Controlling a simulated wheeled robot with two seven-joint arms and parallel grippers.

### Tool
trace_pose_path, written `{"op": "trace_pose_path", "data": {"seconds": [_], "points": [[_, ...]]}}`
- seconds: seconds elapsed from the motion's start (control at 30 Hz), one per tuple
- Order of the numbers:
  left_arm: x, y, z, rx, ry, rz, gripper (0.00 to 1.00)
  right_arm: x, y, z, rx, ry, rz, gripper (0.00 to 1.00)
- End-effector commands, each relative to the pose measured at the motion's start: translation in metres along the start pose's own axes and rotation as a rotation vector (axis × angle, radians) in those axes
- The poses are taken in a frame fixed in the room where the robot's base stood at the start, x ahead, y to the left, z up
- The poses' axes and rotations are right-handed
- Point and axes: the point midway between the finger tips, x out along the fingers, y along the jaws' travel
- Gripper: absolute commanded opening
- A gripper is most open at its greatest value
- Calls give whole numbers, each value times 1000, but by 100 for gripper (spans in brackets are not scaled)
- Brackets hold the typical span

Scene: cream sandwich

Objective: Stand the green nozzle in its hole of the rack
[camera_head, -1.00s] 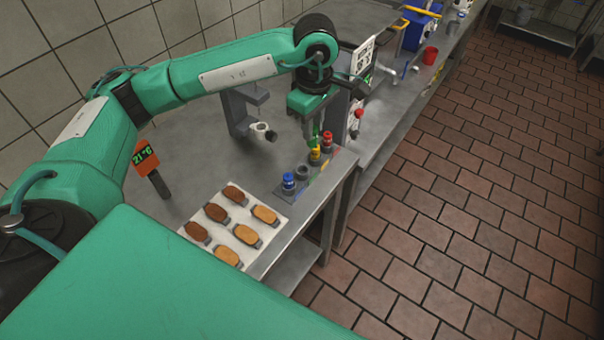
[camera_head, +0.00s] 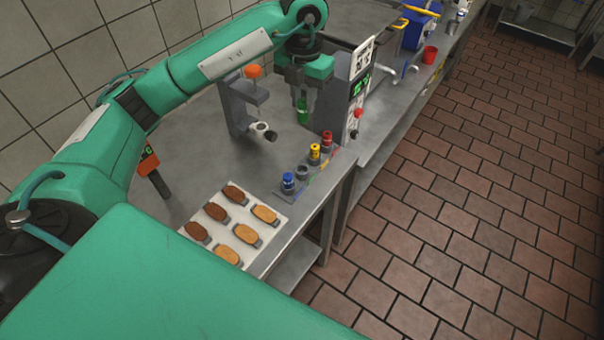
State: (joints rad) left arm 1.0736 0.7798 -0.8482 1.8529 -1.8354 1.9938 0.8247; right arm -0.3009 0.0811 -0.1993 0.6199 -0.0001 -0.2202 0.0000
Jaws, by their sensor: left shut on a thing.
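The green nozzle (camera_head: 303,110) hangs below my left gripper (camera_head: 299,96), which is shut on it. It looks roughly upright, behind the rack and left of the display machine. The rack (camera_head: 309,182) stands near the table's right edge. It carries a blue nozzle (camera_head: 288,183), a yellow nozzle (camera_head: 314,154) and a red nozzle (camera_head: 327,139). Between blue and yellow is a dark grey round spot (camera_head: 302,172); I cannot tell whether it is an empty hole or a grey piece. The green nozzle is apart from the rack. My right gripper is not in view.
A white tray (camera_head: 207,239) with several brown and tan biscuits lies in front of the rack. A grey stand (camera_head: 236,105) with an orange knob is left of the gripper. The display machine (camera_head: 355,95) stands close on its right. Bare metal table lies between stand and rack.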

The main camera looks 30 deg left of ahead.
Motion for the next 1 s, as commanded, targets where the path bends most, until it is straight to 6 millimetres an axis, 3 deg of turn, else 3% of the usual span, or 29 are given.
{"op": "trace_pose_path", "data": {"seconds": [0.23,0.37,0.67,1.0], "points": [[-2,4,2,-173,4,-3,0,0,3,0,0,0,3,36],[9,4,1,-187,8,-4,0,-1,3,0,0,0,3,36],[59,4,0,-187,10,-4,0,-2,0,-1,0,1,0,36],[138,4,0,-185,8,-2,0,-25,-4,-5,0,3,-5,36]]}}
